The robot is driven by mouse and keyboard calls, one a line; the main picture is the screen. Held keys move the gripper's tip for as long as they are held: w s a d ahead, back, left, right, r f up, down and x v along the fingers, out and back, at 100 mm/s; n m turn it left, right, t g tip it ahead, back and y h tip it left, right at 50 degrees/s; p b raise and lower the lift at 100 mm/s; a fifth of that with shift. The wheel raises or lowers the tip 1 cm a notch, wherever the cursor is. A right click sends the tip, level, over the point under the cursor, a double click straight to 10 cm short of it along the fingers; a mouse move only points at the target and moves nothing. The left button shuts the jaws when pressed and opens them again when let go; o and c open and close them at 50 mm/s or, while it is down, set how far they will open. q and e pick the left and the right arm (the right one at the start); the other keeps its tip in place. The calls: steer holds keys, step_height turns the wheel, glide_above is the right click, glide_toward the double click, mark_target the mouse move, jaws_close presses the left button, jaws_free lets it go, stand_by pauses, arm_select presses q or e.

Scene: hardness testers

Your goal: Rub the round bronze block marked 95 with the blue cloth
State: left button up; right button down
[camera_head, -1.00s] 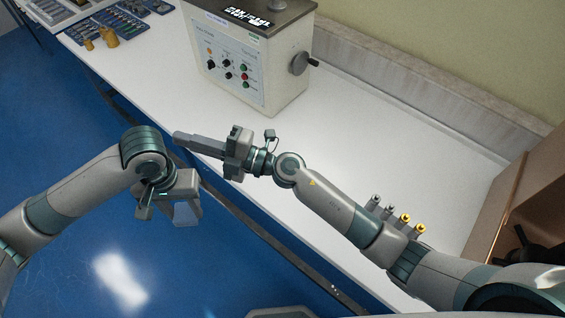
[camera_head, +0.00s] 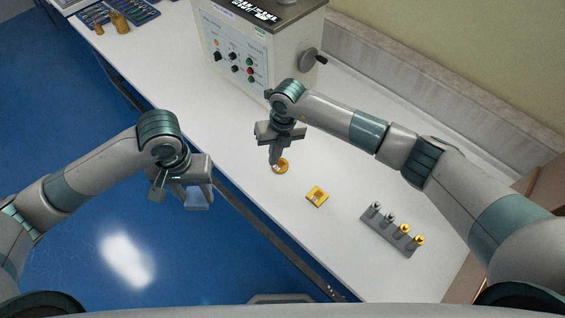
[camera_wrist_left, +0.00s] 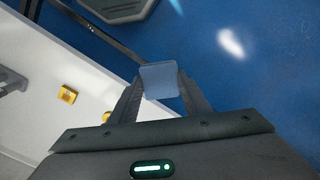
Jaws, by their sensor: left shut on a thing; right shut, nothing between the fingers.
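The round bronze block (camera_head: 283,167) lies on the white table; no number on it can be read. My right gripper (camera_head: 274,161) is shut and empty, pointing down at this block and partly covering it. I cannot tell whether its tips touch the block. My left gripper (camera_head: 198,190) is shut on the blue cloth (camera_head: 197,199), beyond the table's front edge and over the blue floor. In the left wrist view the cloth (camera_wrist_left: 159,80) shows as a flat grey-blue piece between the fingers.
A square yellow block (camera_head: 317,196) lies right of the round one. A grey rack (camera_head: 392,238) holding silver and gold pieces stands farther right. The hardness tester (camera_head: 243,50) stands behind. Brass weights (camera_head: 98,25) are at the far left. The table between is bare.

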arm_select(q)
steer(key=shift+w+d, duration=0.15)
arm_select(e)
steer(key=h, duration=0.2)
glide_above(288, 164)
steer(key=shift+r, duration=0.25)
arm_select(q)
steer(key=shift+f, duration=0.1)
arm_select(e)
steer(key=shift+f, duration=0.15)
